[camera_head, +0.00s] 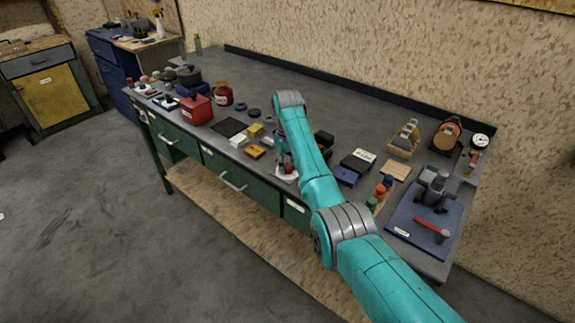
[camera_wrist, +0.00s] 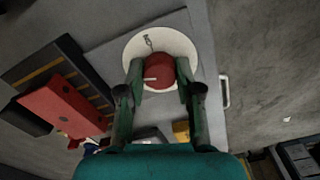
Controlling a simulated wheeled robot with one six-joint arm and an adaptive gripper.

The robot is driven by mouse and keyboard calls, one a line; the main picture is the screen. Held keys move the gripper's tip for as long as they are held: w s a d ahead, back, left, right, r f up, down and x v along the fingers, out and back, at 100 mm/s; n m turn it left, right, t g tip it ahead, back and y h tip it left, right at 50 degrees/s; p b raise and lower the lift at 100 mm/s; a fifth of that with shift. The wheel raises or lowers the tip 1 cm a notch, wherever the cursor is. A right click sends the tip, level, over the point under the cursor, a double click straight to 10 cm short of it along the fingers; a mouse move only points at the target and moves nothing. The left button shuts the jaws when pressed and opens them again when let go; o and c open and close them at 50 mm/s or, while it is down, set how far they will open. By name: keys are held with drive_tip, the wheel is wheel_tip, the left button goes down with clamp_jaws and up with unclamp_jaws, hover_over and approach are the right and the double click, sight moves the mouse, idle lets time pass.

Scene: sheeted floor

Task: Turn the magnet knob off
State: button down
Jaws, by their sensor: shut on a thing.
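The magnet knob (camera_wrist: 158,72) is a round dark red knob with a pale pointer mark, in the wrist view. It sits on a round white plate (camera_wrist: 178,34) with a small dark symbol near its edge. My gripper (camera_wrist: 158,83) has one finger on each side of the knob and is shut on it. The pale pointer mark points left in the wrist view. In the head view my gripper (camera_head: 286,168) reaches down at the bench's front edge, and the knob is mostly hidden there.
The grey workbench (camera_head: 345,113) carries yellow and white blocks left of my gripper. A dark blue box (camera_head: 345,176) and colored pegs (camera_head: 381,190) stand to the right. A red block (camera_wrist: 62,108) on a dark slotted thing lies left in the wrist view.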

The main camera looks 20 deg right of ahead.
sight(288, 166)
drive_tip(key=shift+n, duration=1.9)
drive_tip(key=c, duration=0.8)
unclamp_jaws()
drive_tip(key=shift+o, duration=0.2)
wheel_tip(288, 166, up, 12)
